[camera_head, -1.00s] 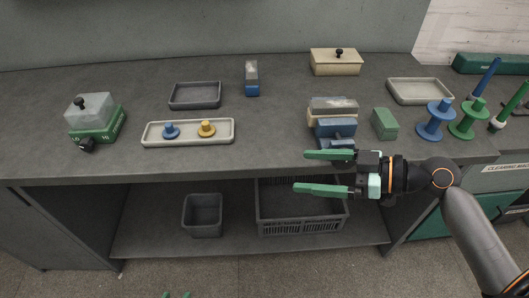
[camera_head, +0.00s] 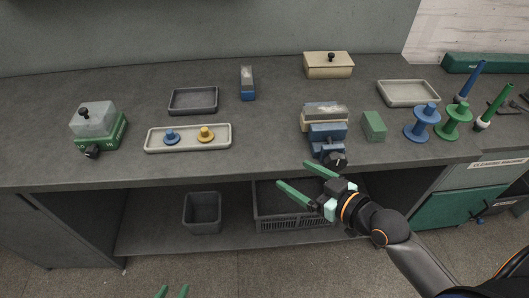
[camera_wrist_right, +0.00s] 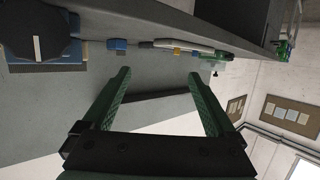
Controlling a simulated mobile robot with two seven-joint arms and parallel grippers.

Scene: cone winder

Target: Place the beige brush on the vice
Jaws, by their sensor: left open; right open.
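The beige brush (camera_head: 322,124), with a grey top, is on the bench at right of centre, right up against the far side of the blue vice (camera_head: 328,136). I cannot tell whether it rests on the vice or behind it. The vice has a dark round knob at its front, which also looms at the left of the right wrist view. My right gripper (camera_head: 292,173) is open and empty in front of the bench edge, left of and nearer than the vice.
A green block (camera_head: 374,126) stands right of the vice, with blue (camera_head: 422,122) and green (camera_head: 453,122) spools beyond. A blue brush (camera_head: 247,92) stands further back. A pale tray (camera_head: 218,144) holds blue and yellow pieces. Bench between tray and vice is clear.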

